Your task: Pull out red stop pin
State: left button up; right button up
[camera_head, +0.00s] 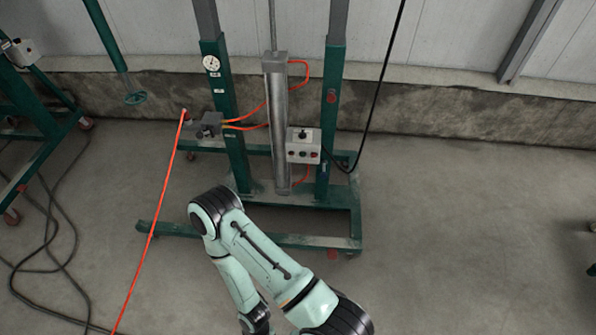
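A small round red knob (332,96) sits on the right green post of the stand, and it looks like the red stop pin. It appears seated against the post. A second red round part (333,254) is low at the front of the stand's base. One mint-green arm of mine reaches in from the bottom edge, with its bend in front of the stand's base and its lower link running back down out of the picture. No gripper fingers show, and nothing of mine touches the red knob.
The green stand (234,150) carries a grey cylinder (277,120), a control box (303,146) and a gauge (211,63). Orange hoses and a black cable hang around it. A red hose (155,225) crosses the floor at left. The floor at right is clear.

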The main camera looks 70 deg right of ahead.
aim_at(330, 98)
jog(key=z, duration=2.25)
jog(key=i, duration=0.05)
